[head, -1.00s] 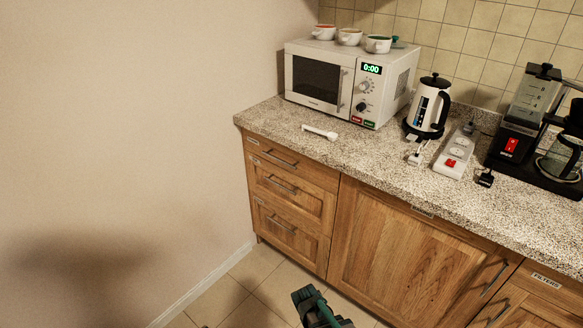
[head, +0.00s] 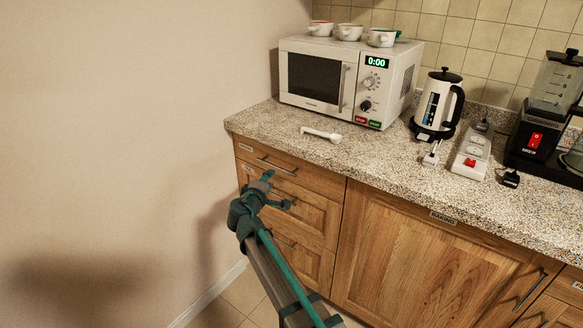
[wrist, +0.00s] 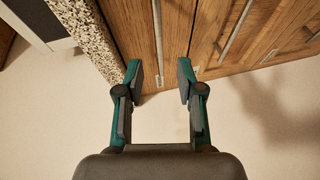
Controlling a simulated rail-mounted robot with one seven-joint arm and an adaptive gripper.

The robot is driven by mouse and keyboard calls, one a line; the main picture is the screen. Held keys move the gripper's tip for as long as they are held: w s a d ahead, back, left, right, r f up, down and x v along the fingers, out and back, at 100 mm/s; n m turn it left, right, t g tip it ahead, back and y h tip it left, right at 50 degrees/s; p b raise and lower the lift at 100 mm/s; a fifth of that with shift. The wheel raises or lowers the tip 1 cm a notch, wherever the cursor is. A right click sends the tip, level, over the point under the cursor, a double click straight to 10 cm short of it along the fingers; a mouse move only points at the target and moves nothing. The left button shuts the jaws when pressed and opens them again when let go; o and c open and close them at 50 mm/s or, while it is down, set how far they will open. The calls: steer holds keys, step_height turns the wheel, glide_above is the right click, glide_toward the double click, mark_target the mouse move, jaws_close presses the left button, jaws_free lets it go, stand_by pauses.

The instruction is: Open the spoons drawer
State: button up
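A stack of three wooden drawers stands at the left end of the cabinet, all shut. The top drawer (head: 312,177) has a metal bar handle (head: 277,166) and a small label (head: 245,148) too small to read, so I cannot tell which is the spoons drawer. My gripper (head: 277,190) is in front of the upper drawers, partly covering the second drawer (head: 315,215). In the wrist view my gripper (wrist: 159,70) is open and empty. A bar handle (wrist: 157,35) lines up with the gap between its fingers, beyond the tips; contact is not visible.
The speckled countertop (head: 270,118) overhangs the drawers and shows beside them in the wrist view (wrist: 85,30). A microwave (head: 350,75), a kettle (head: 438,105) and a white utensil (head: 321,135) are on it. A plain wall (head: 120,130) is close at left. A large cabinet door (head: 430,260) is to the right.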

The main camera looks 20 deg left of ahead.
mark_target(276, 167)
steer(key=w, duration=0.3)
steer(key=w+f, duration=0.1)
steer(key=w, duration=0.2)
steer(key=w+a, duration=0.1)
steer(key=w, duration=0.3)
steer(key=shift+w+a+f, duration=0.1)
steer(key=shift+f, duration=0.3)
jaws_close()
